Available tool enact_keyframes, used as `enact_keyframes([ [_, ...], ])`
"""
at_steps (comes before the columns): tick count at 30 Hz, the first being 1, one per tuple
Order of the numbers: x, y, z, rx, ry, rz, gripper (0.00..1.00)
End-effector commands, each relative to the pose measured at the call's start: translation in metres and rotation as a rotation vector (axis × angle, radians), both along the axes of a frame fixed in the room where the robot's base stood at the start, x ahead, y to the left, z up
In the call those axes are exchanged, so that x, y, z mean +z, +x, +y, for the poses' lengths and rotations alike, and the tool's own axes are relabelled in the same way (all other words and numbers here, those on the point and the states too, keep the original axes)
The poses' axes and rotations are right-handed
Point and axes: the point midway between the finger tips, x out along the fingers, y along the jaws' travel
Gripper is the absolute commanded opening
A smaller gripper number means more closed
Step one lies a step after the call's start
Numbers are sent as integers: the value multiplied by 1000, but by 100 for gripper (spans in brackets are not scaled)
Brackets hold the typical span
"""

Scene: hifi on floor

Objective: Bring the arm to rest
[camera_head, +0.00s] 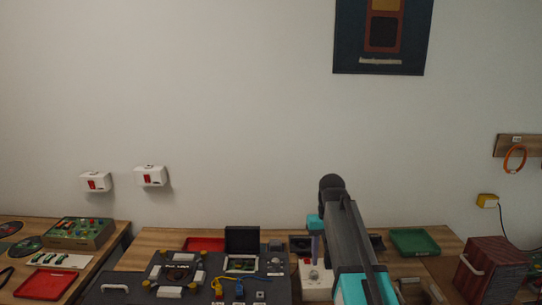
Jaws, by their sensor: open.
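My arm (352,240) rises from the bottom edge, right of centre, as dark grey and teal links. Its bend stands highest, against the wall. A teal wrist part hangs on the left of the arm, and my gripper (315,246) points down below it, small and partly hidden by the arm. It is open, with nothing seen between its fingers. It is above or in front of a white box with a red mark (317,282); the gap between them cannot be told.
The bench holds a dark panel (143,290), an open black case (242,242), a red tray (204,244) and a green tray (414,242). A dark red crate (492,272) stands right. A left table carries a green button box (78,233). Air above the benches is clear.

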Motion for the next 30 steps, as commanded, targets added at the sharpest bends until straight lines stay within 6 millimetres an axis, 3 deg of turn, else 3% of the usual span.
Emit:
enact_keyframes([
  [11,-67,-14,0,1,0,82,43],
  [30,-261,-101,2,1,1,319,43],
])
